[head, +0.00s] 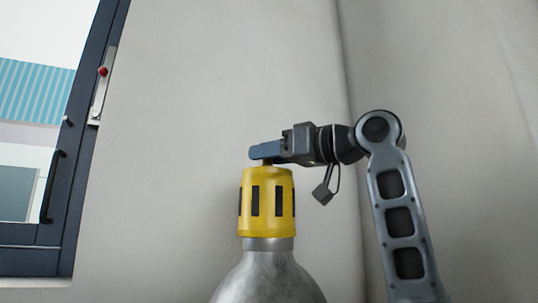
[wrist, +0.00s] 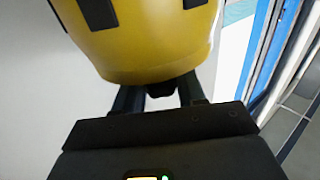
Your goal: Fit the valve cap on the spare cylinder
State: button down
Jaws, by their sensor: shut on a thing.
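The valve cap (head: 266,203) is yellow with dark upright slots. In the head view it is upright at the top of the spare cylinder (head: 268,277), a silver bottle with rounded shoulders. The cap's lower rim meets the grey neck with no gap visible; I cannot tell whether it is fully seated. My gripper (head: 263,156) is level above the cap, shut on its small top knob. In the wrist view the cap (wrist: 140,45) fills the upper middle, and the jaws (wrist: 160,97) close around a dark knob at its edge. The cylinder is hidden there.
A plain pale wall (head: 190,130) stands behind, with a vertical seam or corner right of the cap. A dark-framed door (head: 75,150) with glass and a handle is at the left. A small dark block (head: 323,193) hangs on a thin loop below my wrist.

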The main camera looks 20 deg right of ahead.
jog(key=shift+w+a+f, duration=0.1)
jog(key=shift+w+f, duration=0.05)
jog(key=shift+f, duration=0.55)
jog(key=shift+w+a+f, duration=0.1)
jog(key=shift+f, duration=0.6)
jog(key=c, duration=0.6)
grip_release()
jog(key=shift+d, duration=0.1)
jog(key=shift+b, duration=0.3)
jog(key=shift+s+d+h, duration=0.15)
jog(key=shift+s+h, duration=0.05)
jog(key=shift+h, duration=0.1)
jog(key=s+d, duration=0.1)
jog(key=s, duration=0.1)
jog(key=s+d+r+b, duration=0.1)
jog(key=s, duration=0.1)
jog(key=s+d+r, duration=0.1)
jog(key=s, duration=0.2)
jog(key=shift+d, duration=0.3)
jog(key=shift+r, duration=0.1)
